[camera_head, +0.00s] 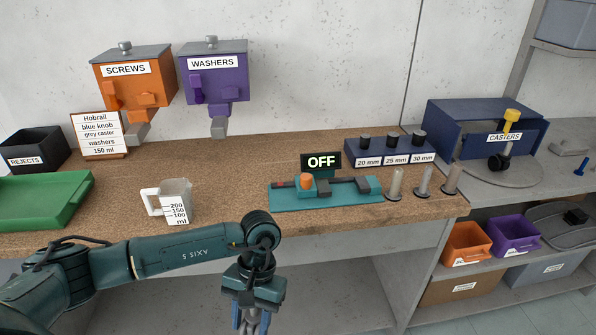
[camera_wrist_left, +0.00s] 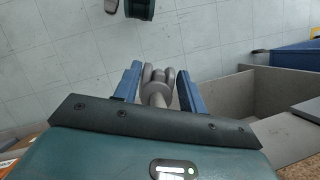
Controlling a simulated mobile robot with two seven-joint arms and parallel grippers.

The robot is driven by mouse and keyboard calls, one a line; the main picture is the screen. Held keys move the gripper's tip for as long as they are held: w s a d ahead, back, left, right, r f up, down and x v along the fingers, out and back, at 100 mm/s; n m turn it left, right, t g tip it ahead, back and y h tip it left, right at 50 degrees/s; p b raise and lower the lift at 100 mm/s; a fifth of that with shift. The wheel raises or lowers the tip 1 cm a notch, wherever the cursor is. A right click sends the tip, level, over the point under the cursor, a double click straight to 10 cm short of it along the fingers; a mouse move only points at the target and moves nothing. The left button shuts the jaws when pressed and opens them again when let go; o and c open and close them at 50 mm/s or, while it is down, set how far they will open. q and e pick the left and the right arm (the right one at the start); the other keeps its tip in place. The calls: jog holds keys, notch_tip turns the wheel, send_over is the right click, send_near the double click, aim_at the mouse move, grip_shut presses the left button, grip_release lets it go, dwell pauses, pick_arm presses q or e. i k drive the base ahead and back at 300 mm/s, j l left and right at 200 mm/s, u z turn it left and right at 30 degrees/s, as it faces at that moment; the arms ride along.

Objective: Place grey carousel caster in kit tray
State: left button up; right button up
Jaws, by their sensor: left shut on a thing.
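My left gripper (camera_head: 250,318) hangs pointing down in front of the workbench edge, below the bench top. In the left wrist view its blue fingers (camera_wrist_left: 157,85) are shut on a grey caster (camera_wrist_left: 157,76), with the twin grey wheels at the fingertips. A green tray (camera_head: 45,198) lies at the left end of the bench, partly cut off by the frame; it carries no readable label. The blue CASTERS carousel (camera_head: 450,131) stands at the right, with a yellow-topped caster with a black wheel on its grey disc. My right gripper is not in view.
On the bench stand a measuring jug (camera_head: 177,203), a list card (camera_head: 98,135), a REJECTS bin (camera_head: 36,150), a teal fixture with an OFF sign (camera_head: 321,161) and several upright pegs. Orange (camera_head: 466,243) and purple bins sit on the lower right shelf. The bench's front middle is clear.

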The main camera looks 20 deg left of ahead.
aim_at(53, 202)
jog(key=k+j, duration=0.1)
jog(key=j, duration=0.35)
jog(key=k+j, duration=0.1)
jog(key=j, duration=0.35)
jog(key=j+z, duration=0.1)
jog(key=j, duration=0.35)
jog(key=k+j, duration=0.15)
jog(key=j, duration=0.3)
jog(key=k+j+z, duration=0.1)
jog(key=j, duration=0.35)
jog(key=k+j, duration=0.15)
jog(key=j, duration=0.25)
